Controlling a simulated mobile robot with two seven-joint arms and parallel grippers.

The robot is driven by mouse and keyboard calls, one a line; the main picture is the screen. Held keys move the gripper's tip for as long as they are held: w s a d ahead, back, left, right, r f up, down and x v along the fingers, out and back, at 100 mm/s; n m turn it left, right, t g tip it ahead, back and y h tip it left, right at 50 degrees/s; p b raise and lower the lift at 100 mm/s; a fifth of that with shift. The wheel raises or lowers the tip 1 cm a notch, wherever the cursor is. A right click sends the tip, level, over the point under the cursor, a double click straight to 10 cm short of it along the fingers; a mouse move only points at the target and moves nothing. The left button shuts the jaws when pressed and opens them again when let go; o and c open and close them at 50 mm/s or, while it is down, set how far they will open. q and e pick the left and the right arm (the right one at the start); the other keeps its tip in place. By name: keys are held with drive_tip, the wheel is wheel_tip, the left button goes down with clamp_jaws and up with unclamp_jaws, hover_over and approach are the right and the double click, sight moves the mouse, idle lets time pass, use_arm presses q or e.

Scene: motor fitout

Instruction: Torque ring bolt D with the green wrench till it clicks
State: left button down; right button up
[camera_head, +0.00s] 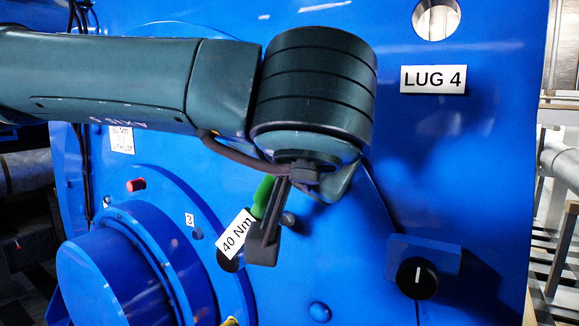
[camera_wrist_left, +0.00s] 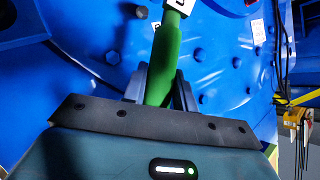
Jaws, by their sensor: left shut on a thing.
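The green wrench (camera_head: 263,196) shows as a short green piece behind my left gripper (camera_head: 265,235) in the head view, with a white "40 Nm" tag (camera_head: 236,235) beside it. In the left wrist view its green handle (camera_wrist_left: 163,62) stands between the fingers, and my left gripper is shut on it. A pale part with a white label (camera_wrist_left: 180,5) tops the handle at the upper edge. The wrench's working end is hidden or out of frame. I cannot make out which bolt is D or whether the wrench is on it. My right gripper is not in view.
A blue flanged ring (camera_head: 165,205) with a round hub (camera_head: 105,275) fills the lower left. A red-capped pin (camera_head: 136,185) sticks out there. A black knob (camera_head: 417,278) on a blue box stands at the right, below the "LUG 4" label (camera_head: 433,79).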

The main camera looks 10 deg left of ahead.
use_arm(q)
drive_tip(key=shift+s+r, duration=0.1)
drive_tip(key=s+a, duration=0.4)
drive_tip(key=s, duration=0.7)
drive_tip(key=s+a, duration=0.4)
drive_tip(key=s, duration=0.8)
drive_tip(key=shift+s+a, duration=0.25)
drive_tip(key=shift+a, duration=0.1)
